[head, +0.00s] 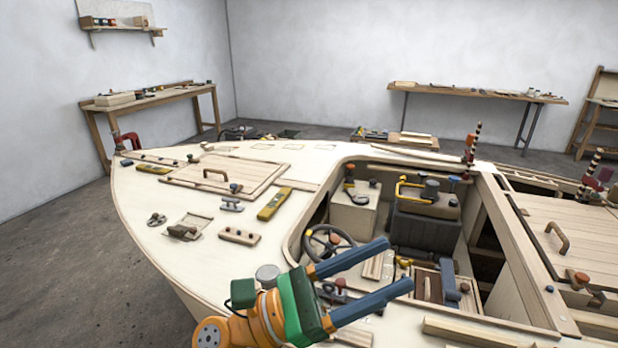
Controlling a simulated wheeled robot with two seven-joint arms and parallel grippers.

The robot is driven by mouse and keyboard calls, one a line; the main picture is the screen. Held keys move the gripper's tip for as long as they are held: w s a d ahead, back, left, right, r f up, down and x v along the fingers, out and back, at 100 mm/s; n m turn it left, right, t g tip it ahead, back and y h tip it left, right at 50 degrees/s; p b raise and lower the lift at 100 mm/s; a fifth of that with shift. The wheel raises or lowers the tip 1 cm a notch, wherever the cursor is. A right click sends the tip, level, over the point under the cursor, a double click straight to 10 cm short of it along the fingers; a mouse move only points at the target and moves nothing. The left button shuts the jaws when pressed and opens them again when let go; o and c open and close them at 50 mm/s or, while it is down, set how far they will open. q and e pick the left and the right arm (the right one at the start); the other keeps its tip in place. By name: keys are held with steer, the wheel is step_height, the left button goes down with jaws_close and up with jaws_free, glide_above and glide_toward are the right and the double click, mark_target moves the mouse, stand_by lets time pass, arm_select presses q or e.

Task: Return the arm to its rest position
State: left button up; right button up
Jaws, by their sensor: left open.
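My left gripper (398,266) comes in from the bottom, with an orange wrist, a green body and two long blue fingers pointing right and slightly up. The fingers are spread apart with nothing between them. It hovers over the near edge of the plywood hull's (140,212) cockpit opening. It hides part of the deck and the cockpit's near side. My right gripper is not in view.
A steering wheel (328,243) stands just behind the upper finger. The cockpit holds a dark engine box (425,222) and a pale box (353,212). Cleats, a wooden hatch (225,172) and yellow levels (274,203) lie on the left deck. Workbenches stand along the walls.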

arm_select(q)
steer(key=w+a+f+n+t+y, duration=0.2)
steer(key=w+a+n+t+y, duration=0.4)
steer(key=n, duration=0.9)
steer(key=w+a+f+n+t+y, duration=0.3)
steer(key=a+n+t+y, duration=0.5)
steer(key=n+t, duration=0.5)
steer(key=s+a+f+n+g+y, duration=0.1)
steer(key=a+f+n+g+y, duration=0.3)
steer(key=f+n, duration=0.3)
steer(key=s+a+f+n+g+y, duration=0.1)
steer(key=a+f+n+g+y, duration=0.3)
steer(key=f+n, duration=0.3)
steer(key=s+a+f+n+g, duration=0.1)
steer(key=s+f+n+g, duration=0.45)
steer(key=s+f, duration=0.4)
steer(key=s+a+f+n+g, duration=0.2)
steer(key=s+f+n+g, duration=0.2)
steer(key=s+f+g, duration=0.55)
steer(key=s+f+t, duration=0.2)
steer(key=s+f, duration=0.2)
steer(key=f, duration=1)
steer(key=s+a+f+g, duration=0.1)
steer(key=s+a+f, duration=0.1)
steer(key=s+f, duration=0.8)
steer(key=shift+s+f, duration=0.35)
steer(key=shift+s, duration=0.7)
